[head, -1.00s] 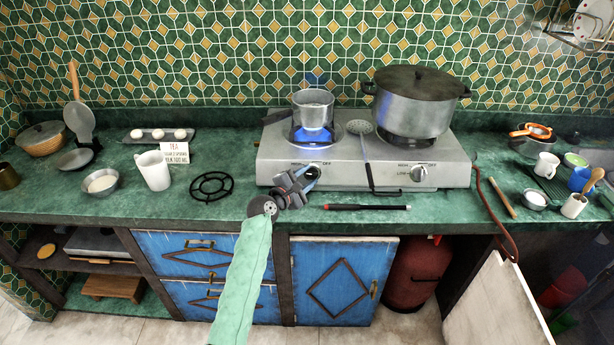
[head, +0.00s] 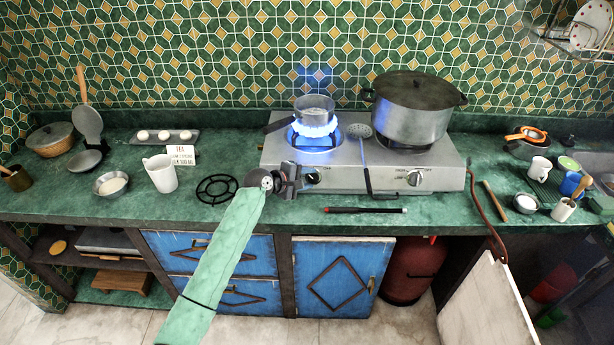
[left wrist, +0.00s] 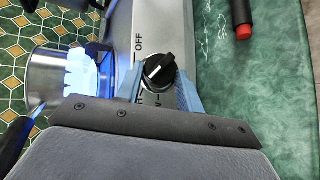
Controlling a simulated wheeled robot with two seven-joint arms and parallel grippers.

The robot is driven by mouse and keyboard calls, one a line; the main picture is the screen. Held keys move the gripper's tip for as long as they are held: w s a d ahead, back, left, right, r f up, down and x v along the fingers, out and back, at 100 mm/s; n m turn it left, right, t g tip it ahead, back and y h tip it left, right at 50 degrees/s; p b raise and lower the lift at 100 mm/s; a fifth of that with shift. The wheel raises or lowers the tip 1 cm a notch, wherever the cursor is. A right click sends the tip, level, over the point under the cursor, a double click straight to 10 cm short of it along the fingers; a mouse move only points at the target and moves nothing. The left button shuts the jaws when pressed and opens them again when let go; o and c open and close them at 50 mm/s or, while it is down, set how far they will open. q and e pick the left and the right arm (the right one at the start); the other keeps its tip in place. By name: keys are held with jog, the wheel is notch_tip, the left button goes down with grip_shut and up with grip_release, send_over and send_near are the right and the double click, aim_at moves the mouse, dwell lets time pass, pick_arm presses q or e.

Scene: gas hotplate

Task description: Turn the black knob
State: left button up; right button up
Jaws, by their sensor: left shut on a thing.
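The black knob (head: 313,179) is on the left of the silver hotplate's front panel; it also shows in the left wrist view (left wrist: 160,70), with a white pointer line and "OFF" printed beside it. My left gripper (head: 303,176) is at the knob, coming from the left front. In the left wrist view its blue fingers (left wrist: 161,88) stand on either side of the knob, shut on it. A large blue flame (head: 315,134) burns on the left burner under a small saucepan (head: 315,108). My right gripper is not in view.
The hotplate (head: 345,153) also bears a large lidded pot (head: 413,112), a slotted spoon (head: 366,160) and a second knob (head: 415,178). A black-and-red pen-like tool (head: 365,210) lies in front. A black trivet (head: 217,189) and white jug (head: 160,173) stand left.

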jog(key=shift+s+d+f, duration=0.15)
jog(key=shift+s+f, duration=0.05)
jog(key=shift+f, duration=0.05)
pick_arm(q)
jog(key=o, duration=1)
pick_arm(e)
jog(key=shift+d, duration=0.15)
pick_arm(q)
jog(key=shift+s+a, duration=0.1)
jog(key=shift+a, duration=0.1)
jog(key=shift+b+v, duration=1.35)
jog(key=shift+v, duration=2.35)
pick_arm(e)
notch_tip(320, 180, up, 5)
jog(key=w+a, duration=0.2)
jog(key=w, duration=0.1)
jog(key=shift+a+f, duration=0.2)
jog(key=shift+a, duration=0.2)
pick_arm(q)
jog(key=shift+d, duration=0.1)
